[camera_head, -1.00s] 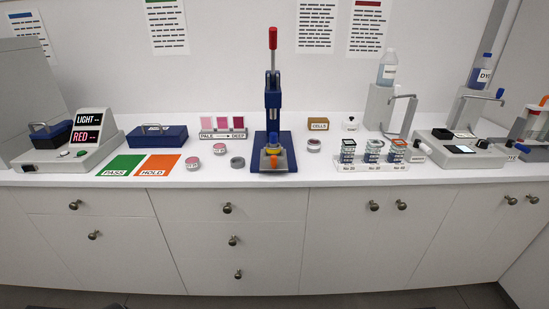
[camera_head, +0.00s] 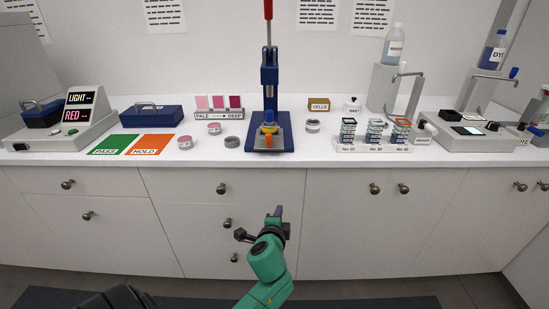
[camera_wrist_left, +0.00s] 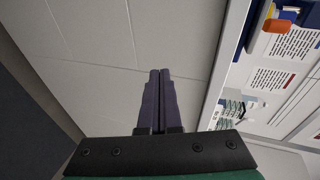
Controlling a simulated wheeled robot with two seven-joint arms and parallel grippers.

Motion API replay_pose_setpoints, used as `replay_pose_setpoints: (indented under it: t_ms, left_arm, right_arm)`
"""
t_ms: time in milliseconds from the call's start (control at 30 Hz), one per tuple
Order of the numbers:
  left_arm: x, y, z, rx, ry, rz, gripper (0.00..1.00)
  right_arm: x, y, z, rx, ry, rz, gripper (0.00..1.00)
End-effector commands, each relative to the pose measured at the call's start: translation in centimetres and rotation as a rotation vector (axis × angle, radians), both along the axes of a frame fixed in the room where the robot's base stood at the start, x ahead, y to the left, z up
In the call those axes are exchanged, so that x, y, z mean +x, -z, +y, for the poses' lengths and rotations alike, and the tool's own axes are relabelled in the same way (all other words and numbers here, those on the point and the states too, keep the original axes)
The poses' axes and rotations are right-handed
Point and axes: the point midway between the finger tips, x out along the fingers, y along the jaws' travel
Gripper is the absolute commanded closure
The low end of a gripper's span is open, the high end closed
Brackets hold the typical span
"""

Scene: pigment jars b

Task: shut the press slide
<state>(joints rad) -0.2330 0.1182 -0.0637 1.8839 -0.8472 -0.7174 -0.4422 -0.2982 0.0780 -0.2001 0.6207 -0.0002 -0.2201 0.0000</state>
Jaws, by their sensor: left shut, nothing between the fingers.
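The press (camera_head: 270,88) stands on the counter, a blue frame and base with a red-knobbed lever raised upright. Its slide (camera_head: 268,140) sits low at the front of the base, with an orange part at its front edge and yellow and blue parts above it. The orange part also shows at the upper right of the left wrist view (camera_wrist_left: 277,26). My left gripper (camera_head: 279,211) is in front of the drawers, below the counter edge and below the press. Its fingers (camera_wrist_left: 157,97) are together with nothing between them. My right gripper does not show.
Left of the press are a grey jar (camera_head: 232,142), pink jars, the green PASS mat (camera_head: 113,144) and the orange HOLD mat (camera_head: 150,144). Right of it are a jar (camera_head: 312,126) and sieve stacks (camera_head: 374,131). The counter's front edge (camera_head: 330,160) lies above my gripper.

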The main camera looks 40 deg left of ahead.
Motion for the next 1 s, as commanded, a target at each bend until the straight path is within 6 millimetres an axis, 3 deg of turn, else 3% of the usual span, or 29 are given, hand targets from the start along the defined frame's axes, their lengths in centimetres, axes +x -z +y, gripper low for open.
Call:
replay_pose_setpoints:
  t_ms: [33,100,200,367,800,1000]
  left_arm:
    - [-0.4,-4.8,0.8,0.085,-0.030,-0.080,1.00]
    - [-1.7,-10.6,1.7,0.188,-0.078,-0.161,1.00]
    - [-3.1,-14.8,2.4,0.259,-0.123,-0.220,1.00]
    - [-2.3,-15.7,3.2,0.272,-0.131,-0.229,1.00]
    - [5.2,-15.6,8.9,0.269,-0.130,-0.228,1.00]
    - [7.4,-15.5,10.6,0.266,-0.129,-0.229,1.00]
  right_arm:
    - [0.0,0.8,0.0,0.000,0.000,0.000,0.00]
    - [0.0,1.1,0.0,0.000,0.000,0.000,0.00]
    - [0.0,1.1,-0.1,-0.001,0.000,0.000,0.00]
    - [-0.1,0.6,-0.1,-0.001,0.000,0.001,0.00]
    - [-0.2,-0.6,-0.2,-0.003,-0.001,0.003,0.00]
    - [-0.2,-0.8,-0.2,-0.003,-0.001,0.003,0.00]
